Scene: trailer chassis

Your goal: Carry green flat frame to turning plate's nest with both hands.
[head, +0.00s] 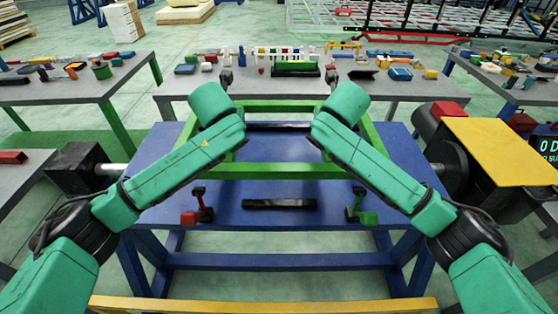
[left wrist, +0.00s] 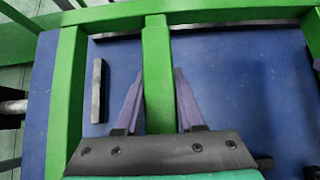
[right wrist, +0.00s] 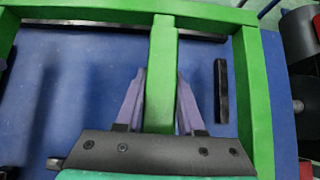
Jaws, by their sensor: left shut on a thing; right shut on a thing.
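The green flat frame (head: 275,171) is held level over the blue turning plate (head: 275,188). My left gripper (left wrist: 158,75) is shut on a green bar of the frame (left wrist: 157,60). My right gripper (right wrist: 161,75) is shut on another green bar (right wrist: 162,60). In the head view my arms hide both sets of fingers. Whether the frame touches the plate cannot be told.
A red-handled clamp (head: 197,210) and a green-handled clamp (head: 360,208) stand on the plate's near part. A black block (head: 85,167) is at the left and a yellow-topped unit (head: 500,150) at the right. A grey table (head: 300,88) with several parts stands behind.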

